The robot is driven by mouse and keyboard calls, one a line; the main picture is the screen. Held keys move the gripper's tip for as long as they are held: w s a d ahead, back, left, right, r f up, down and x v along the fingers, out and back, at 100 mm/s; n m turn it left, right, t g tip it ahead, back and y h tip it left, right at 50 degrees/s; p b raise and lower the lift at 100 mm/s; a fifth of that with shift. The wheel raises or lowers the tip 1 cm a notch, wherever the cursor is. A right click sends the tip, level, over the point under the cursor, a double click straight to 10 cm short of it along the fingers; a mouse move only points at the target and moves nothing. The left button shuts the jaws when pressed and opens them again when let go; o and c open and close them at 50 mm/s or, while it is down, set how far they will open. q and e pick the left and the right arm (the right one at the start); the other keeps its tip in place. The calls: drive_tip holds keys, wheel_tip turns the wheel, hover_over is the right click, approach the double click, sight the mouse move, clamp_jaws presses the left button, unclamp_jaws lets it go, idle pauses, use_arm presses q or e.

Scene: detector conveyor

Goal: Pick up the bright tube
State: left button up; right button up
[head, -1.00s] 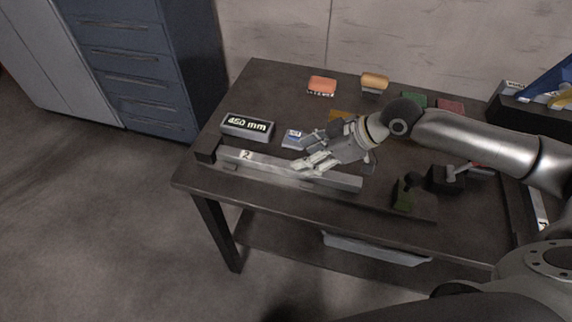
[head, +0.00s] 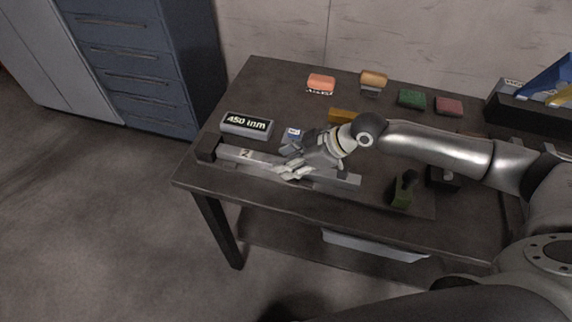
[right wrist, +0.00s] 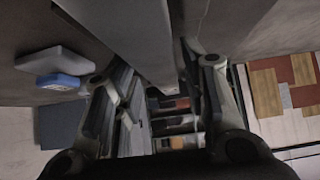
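My right gripper (head: 287,162) is over the long grey rail (head: 225,153) marked "2" on the table. In the right wrist view its two fingers (right wrist: 155,95) are apart, and a long grey bar (right wrist: 125,25) runs toward the gap between them. I see no grip on the bar, and cannot tell whether the fingers touch it. No thing stands out clearly as a bright tube. My left gripper is not in view.
A sign reading "450 nm" (head: 246,125) and a blue-and-white block (head: 293,134) stand behind the rail. Orange (head: 320,83), tan (head: 373,79), green (head: 411,98) and red (head: 449,106) blocks line the back. A dark green fixture (head: 402,192) stands at right.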

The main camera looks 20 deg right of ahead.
clamp_jaws()
drive_tip(key=shift+w+r, duration=0.1)
drive_tip(key=shift+r, duration=0.1)
